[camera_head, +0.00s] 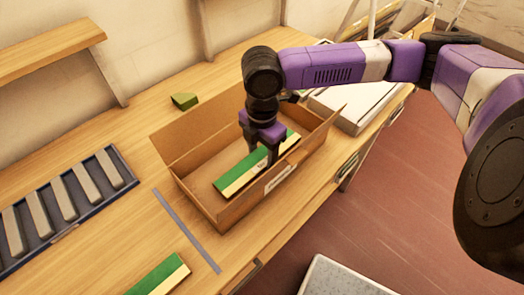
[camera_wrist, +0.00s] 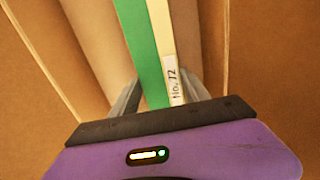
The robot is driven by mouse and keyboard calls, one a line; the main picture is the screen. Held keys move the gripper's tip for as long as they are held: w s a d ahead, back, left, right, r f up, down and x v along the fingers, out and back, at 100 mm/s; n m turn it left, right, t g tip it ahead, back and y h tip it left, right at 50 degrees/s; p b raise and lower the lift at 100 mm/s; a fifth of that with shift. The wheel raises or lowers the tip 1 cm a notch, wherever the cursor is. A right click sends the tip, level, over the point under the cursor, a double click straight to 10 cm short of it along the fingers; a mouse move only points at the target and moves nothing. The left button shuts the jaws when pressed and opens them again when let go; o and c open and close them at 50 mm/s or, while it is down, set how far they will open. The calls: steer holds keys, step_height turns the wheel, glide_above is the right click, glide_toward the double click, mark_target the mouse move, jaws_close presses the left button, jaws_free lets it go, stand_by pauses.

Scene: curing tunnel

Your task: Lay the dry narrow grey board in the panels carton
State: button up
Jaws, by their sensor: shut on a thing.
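My gripper (camera_head: 264,158) reaches down into the open cardboard panels carton (camera_head: 205,210). It is shut on a long board, green along one side and cream along the other (camera_head: 236,175). The board lies lengthwise inside the carton walls; I cannot tell whether it touches the floor. In the wrist view the board (camera_wrist: 142,45) runs between the two fingers, with a white label reading "No. 12" on its cream side. Several narrow grey boards (camera_head: 63,199) lie side by side in a dark blue rack (camera_head: 128,170) at the left.
A second green and cream board (camera_head: 160,275) lies at the bench's front edge. A thin grey strip (camera_head: 185,228) lies between rack and carton. A small green wedge (camera_head: 184,101) stands behind the carton. A white flat stack (camera_head: 350,105) is to its right. Bare bench shows at the left back.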

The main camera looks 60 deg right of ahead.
mark_target(262, 156)
steer(key=shift+f, duration=0.2)
steer(key=o, duration=1.5)
steer(key=shift+r, duration=3.9)
